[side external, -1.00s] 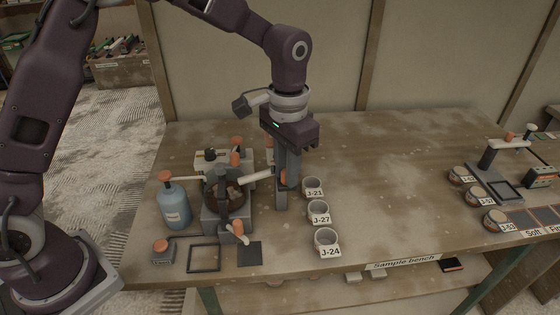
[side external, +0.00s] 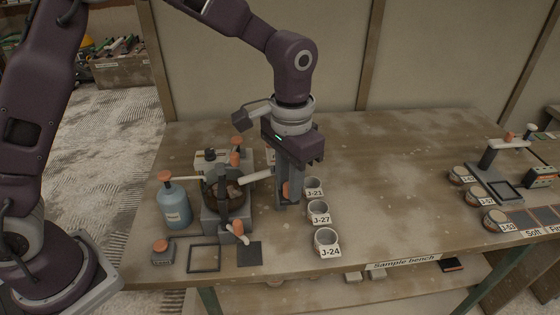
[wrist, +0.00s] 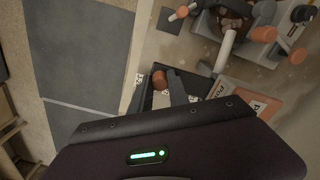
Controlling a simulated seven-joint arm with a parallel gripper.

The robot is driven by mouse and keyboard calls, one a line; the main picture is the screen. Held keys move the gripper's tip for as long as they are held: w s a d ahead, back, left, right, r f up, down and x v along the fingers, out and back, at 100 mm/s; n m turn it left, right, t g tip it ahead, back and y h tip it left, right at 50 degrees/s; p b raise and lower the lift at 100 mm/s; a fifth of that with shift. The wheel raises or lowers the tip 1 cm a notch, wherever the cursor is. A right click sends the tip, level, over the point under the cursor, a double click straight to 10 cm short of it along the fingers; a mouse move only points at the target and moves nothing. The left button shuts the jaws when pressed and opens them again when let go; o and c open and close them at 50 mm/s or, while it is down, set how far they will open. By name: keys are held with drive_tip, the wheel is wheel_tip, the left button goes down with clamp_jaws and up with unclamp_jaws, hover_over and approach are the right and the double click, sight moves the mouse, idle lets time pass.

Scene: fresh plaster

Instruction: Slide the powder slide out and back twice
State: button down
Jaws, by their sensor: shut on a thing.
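My gripper (side external: 289,203) points down over the bench, just right of the mixing apparatus. It is shut on an orange knob (side external: 286,190), which I take to be the powder slide's handle. The knob also shows between the fingers in the wrist view (wrist: 160,79). The slide's body is mostly hidden behind the fingers, so how far out it is cannot be told. In the wrist view a label (wrist: 260,105) beginning "Po" shows on an orange and white panel beside the gripper.
Cups J-21 (side external: 313,186), J-27 (side external: 319,211) and J-24 (side external: 326,240) stand close to the gripper's right and front. The apparatus (side external: 222,200), with a pale handle (side external: 255,175), and a blue bottle (side external: 174,205) stand left. The middle of the bench (side external: 400,175) is clear.

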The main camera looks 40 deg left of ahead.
drive_tip(key=shift+w, duration=0.1)
drive_tip(key=shift+w+a, duration=1.25)
drive_tip(key=shift+w, duration=0.05)
drive_tip(key=c, duration=1.3)
unclamp_jaws()
drive_tip(key=shift+s, duration=0.1)
